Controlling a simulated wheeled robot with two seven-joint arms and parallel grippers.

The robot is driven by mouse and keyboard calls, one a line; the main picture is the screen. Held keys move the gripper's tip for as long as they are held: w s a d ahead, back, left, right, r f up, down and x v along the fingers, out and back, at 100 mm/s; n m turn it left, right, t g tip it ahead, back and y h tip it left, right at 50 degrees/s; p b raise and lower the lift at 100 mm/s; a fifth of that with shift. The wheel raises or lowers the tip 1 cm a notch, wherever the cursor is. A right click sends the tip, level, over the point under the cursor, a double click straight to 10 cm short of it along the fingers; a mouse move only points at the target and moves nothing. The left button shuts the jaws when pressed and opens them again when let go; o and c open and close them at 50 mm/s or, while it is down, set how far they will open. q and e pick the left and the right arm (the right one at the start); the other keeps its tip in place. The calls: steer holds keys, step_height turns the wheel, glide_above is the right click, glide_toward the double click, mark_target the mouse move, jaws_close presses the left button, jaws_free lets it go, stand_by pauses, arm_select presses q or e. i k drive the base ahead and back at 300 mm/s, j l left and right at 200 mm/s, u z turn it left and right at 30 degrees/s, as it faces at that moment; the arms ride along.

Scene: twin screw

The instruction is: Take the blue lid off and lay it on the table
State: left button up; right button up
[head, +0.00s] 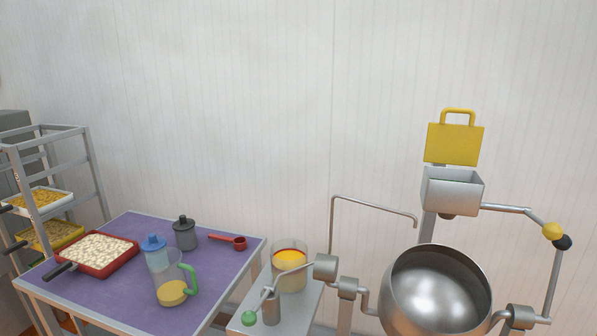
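The blue lid (153,243) has a small knob and sits on top of a clear jar (156,260) on the purple-topped table (108,295). The jar stands upright, and its lower part is partly hidden behind a clear pitcher (171,277) with a green handle and yellow contents. Neither of my grippers shows in the head view.
A red tray (131,246) of pale pieces is left of the jar. A grey jar with a black lid (183,220) and a red scoop (230,240) are behind it. The table's front is bare. A metal kettle (437,295) stands at right.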

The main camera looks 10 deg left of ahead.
mark_target(154, 243)
steer(key=j+u, duration=0.15)
steer(key=u, duration=1.1)
steer(key=i+j+z, duration=0.1)
steer(key=i+j, duration=0.25)
steer(key=i+j+z, duration=0.1)
steer(key=i+j, duration=0.2)
steer(key=i+j+z, duration=0.15)
steer(key=i+j, duration=0.15)
steer(key=j, duration=0.15)
steer(key=i+j+z, duration=0.1)
steer(key=i+j, duration=0.15)
steer(key=j, duration=0.15)
steer(key=i+j+z, duration=0.1)
steer(key=i+j, duration=0.2)
steer(key=j, duration=0.15)
steer(key=i+j+z, duration=0.1)
steer(key=i+j, duration=0.15)
steer(key=j, duration=0.25)
